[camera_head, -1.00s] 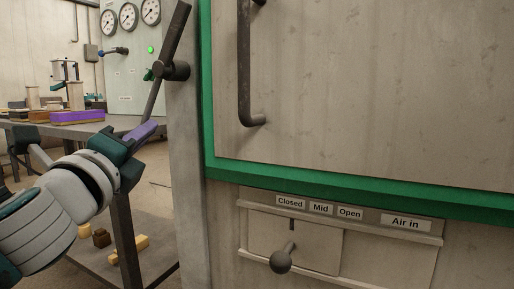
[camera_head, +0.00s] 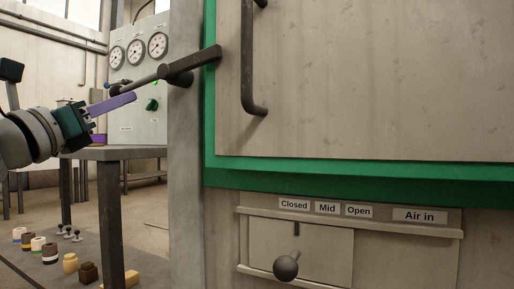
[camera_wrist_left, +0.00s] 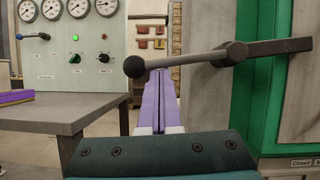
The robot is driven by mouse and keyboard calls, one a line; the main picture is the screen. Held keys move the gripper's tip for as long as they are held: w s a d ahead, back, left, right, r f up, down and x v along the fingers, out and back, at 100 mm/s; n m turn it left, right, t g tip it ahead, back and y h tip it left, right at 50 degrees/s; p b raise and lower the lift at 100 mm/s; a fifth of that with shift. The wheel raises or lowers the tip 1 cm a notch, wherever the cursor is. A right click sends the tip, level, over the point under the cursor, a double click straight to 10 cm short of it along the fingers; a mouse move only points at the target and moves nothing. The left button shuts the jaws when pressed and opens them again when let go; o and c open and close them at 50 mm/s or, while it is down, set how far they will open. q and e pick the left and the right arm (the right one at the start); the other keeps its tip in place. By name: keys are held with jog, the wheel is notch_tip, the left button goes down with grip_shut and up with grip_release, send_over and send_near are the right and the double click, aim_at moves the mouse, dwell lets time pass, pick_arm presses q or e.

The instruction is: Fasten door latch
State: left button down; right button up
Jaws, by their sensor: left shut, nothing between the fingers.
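The door latch is a dark bar (camera_head: 193,66) on a pivot at the grey post, with a thin handle (camera_head: 138,83). It lies tilted, its thick end to the right and a little higher, reaching across the green door frame edge. In the left wrist view the latch bar (camera_wrist_left: 283,47) lies nearly level, and its ball knob (camera_wrist_left: 134,67) is on the left. The grey door (camera_head: 370,80) appears closed against its frame. My left gripper (camera_head: 134,98) is shut and empty, its purple fingers just below the handle. I cannot tell whether they touch. My right gripper is not visible.
A door handle (camera_head: 247,60) stands upright on the door. Below is an air slider with a knob (camera_head: 286,267). A gauge panel (camera_head: 140,95) and a grey table (camera_head: 115,153) stand at the left. Several small containers (camera_head: 37,243) sit low at the left.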

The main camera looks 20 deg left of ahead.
pick_arm(q)
jog(key=shift+a+r+m+h+b, duration=0.25)
jog(key=shift+r+m+h+b, duration=0.45)
jog(key=shift+m, duration=0.5)
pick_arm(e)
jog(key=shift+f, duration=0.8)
